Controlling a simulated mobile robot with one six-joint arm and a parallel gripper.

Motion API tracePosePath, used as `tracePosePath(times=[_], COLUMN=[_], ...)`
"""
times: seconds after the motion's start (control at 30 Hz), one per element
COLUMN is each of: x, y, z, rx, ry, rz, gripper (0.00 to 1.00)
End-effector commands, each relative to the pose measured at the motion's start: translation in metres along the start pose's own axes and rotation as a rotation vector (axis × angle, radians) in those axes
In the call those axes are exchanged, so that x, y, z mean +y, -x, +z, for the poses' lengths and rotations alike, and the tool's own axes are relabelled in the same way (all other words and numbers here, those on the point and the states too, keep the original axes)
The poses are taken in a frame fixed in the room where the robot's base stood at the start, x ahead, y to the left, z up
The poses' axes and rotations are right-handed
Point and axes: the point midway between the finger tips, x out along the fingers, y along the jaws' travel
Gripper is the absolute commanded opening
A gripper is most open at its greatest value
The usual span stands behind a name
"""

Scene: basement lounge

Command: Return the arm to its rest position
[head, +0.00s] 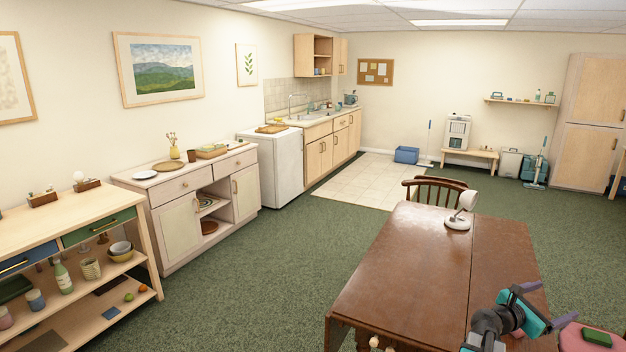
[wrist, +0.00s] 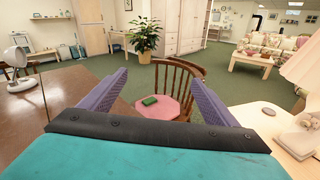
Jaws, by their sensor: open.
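My gripper (head: 550,303) is at the lower right of the head view, raised near the right end of the brown wooden table (head: 415,265). In the wrist view its two purple fingers (wrist: 160,82) stand wide apart with nothing between them. Beyond the fingers is a wooden chair with a pink seat (wrist: 165,112), and a small green object (wrist: 150,101) lies on that seat. Part of my arm is cut off by the bottom edge of the head view.
A white lamp (head: 459,218) stands on the table's far part. Another chair (head: 434,187) is behind the table. A light side table (wrist: 266,120) stands right in the wrist view, with a potted plant (wrist: 145,35) beyond the chair. Green carpet (head: 250,280) is open left of the table.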

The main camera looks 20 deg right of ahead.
Motion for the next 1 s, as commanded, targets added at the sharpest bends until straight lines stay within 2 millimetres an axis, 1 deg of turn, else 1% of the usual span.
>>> tracePosePath(times=[0.27,0.37,0.47,0.6,0.67,0.77,0.8,0.87,0.9,0.97,1.0], x=[0.029,0.045,0.063,0.088,0.099,0.114,0.119,0.128,0.132,0.139,0.143], y=[0.029,0.046,0.07,0.11,0.129,0.161,0.175,0.197,0.211,0.234,0.249], z=[-0.032,-0.049,-0.073,-0.11,-0.125,-0.152,-0.162,-0.178,-0.188,-0.203,-0.213], rx=[0.083,0.132,0.198,0.305,0.353,0.433,0.465,0.514,0.546,0.594,0.625], ry=[-0.163,-0.247,-0.353,-0.507,-0.569,-0.665,-0.701,-0.753,-0.786,-0.834,-0.863], rz=[0.006,0.005,-0.003,-0.032,-0.048,-0.083,-0.099,-0.126,-0.146,-0.178,-0.202], gripper=[0.82,0.82,0.82,0.82,0.82,0.82,0.82,0.82,0.82,0.82,0.82])
